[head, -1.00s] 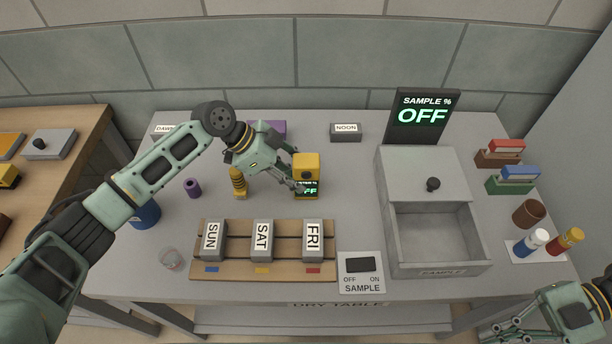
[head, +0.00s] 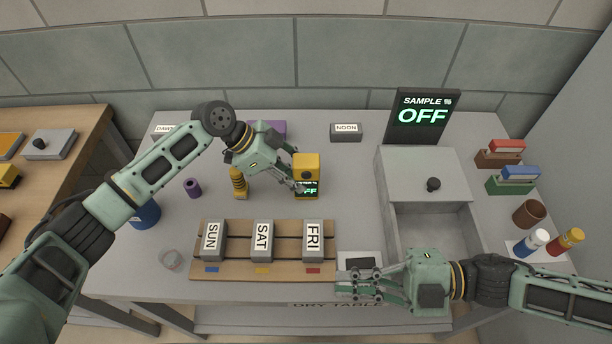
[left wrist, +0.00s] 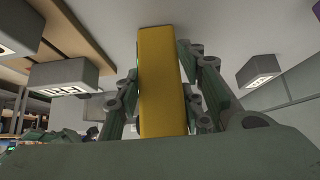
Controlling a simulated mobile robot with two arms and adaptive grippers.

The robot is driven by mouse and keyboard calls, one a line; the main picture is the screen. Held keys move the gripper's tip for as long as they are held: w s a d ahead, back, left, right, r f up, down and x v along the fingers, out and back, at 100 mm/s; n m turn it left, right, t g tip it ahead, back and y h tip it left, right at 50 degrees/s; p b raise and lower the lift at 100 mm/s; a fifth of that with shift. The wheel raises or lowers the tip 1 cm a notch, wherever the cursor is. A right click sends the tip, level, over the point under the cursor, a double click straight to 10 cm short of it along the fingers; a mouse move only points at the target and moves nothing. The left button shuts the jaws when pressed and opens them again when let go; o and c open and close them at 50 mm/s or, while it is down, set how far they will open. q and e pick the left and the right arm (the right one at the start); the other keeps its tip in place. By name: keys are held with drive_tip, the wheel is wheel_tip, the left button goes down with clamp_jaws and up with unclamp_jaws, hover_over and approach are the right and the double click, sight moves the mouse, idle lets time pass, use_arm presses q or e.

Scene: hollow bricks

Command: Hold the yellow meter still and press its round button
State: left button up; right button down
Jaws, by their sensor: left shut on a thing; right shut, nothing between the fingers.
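The yellow meter (head: 306,162) stands upright near the middle of the table. My left gripper (head: 301,182) is shut on the meter. In the left wrist view the meter (left wrist: 162,85) rises between the two fingers (left wrist: 165,105). My right gripper (head: 350,283) is shut and empty, low over the SAMPLE switch plate (head: 358,258) at the table's front edge, and it hides most of that plate.
A wooden rack (head: 235,271) with SUN, SAT and FRI blocks lies in front of the meter. A grey box with an open drawer (head: 440,227) stands to the right. The SAMPLE % display (head: 422,116) reads OFF.

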sight(306, 176)
drive_tip(key=w+a+m+t+h, duration=0.1)
drive_tip(key=w+a+m+t, duration=0.1)
drive_tip(key=w+t, duration=0.1)
drive_tip(key=w+a+m+t+h, duration=0.1)
drive_tip(key=w+a+m+t, duration=0.1)
drive_tip(key=w+a+t, duration=0.1)
drive_tip(key=w+a+m+t+h, duration=0.1)
drive_tip(key=w+a+m+t, duration=0.1)
drive_tip(key=w+a+t, duration=0.1)
drive_tip(key=shift+w+a+r+m+t+h, duration=0.1)
drive_tip(key=shift+w+r+m+t+h, duration=0.15)
drive_tip(key=shift+w+m+t+h, duration=0.35)
drive_tip(key=shift+w+d+f+t, duration=0.15)
drive_tip(key=shift+w+d+t, duration=0.15)
drive_tip(key=shift+w, duration=0.1)
drive_tip(key=w, duration=0.8)
drive_tip(key=shift+w, duration=0.2)
